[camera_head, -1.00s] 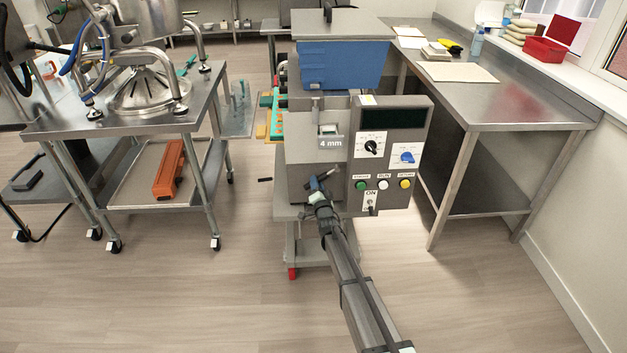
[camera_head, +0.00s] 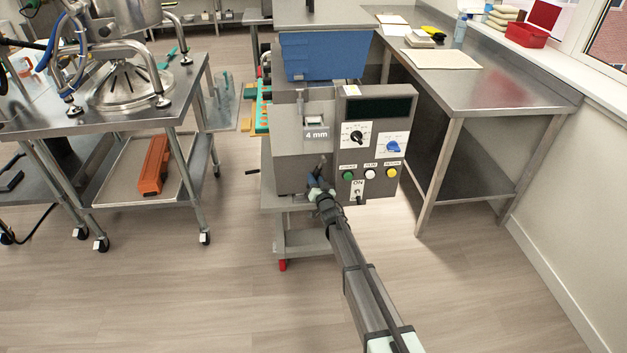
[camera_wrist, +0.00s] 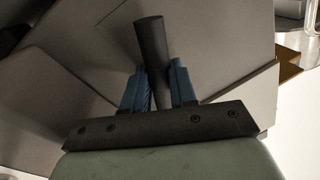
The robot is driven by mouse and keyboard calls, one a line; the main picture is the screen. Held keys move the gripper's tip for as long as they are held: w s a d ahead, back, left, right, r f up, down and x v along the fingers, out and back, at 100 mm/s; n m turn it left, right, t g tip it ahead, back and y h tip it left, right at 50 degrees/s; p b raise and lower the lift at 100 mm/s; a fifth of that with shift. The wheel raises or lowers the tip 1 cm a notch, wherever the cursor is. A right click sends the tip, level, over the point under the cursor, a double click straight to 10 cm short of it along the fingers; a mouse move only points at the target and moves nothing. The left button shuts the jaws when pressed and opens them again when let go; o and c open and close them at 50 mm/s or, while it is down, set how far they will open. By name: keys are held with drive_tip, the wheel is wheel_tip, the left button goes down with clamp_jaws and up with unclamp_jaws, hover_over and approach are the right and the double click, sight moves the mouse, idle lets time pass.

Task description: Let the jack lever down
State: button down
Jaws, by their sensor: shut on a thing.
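The jack lever shows in the wrist view as a dark round bar (camera_wrist: 152,48) between my gripper's two blue fingers (camera_wrist: 160,85). My gripper is shut on it, and its free end sticks out past the fingertips. In the head view my gripper (camera_head: 316,184) is at the lower front of the grey depositor (camera_head: 302,150), left of the ON switch. The lever (camera_head: 321,165) shows there as a short dark bar standing up, slightly tilted, from the fingers. Its lower part and pivot are hidden by my gripper and arm.
The control panel (camera_head: 373,145) is just right of my gripper. A blue hopper (camera_head: 322,56) is above. The depositor stands on a wheeled cart (camera_head: 305,243) with a red foot. A steel cart (camera_head: 100,118) is at left and a steel table (camera_head: 480,90) at right. Open floor lies in front.

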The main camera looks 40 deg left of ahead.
drive_tip(key=shift+w+r, duration=0.1)
drive_tip(key=shift+r, duration=0.4)
drive_tip(key=c, duration=1.3)
unclamp_jaws()
drive_tip(key=o, duration=0.4)
drive_tip(key=shift+f, duration=0.2)
drive_tip(key=shift+c, duration=0.2)
drive_tip(key=v, duration=1.4)
drive_tip(key=shift+f, duration=0.15)
drive_tip(key=shift+c, duration=0.3)
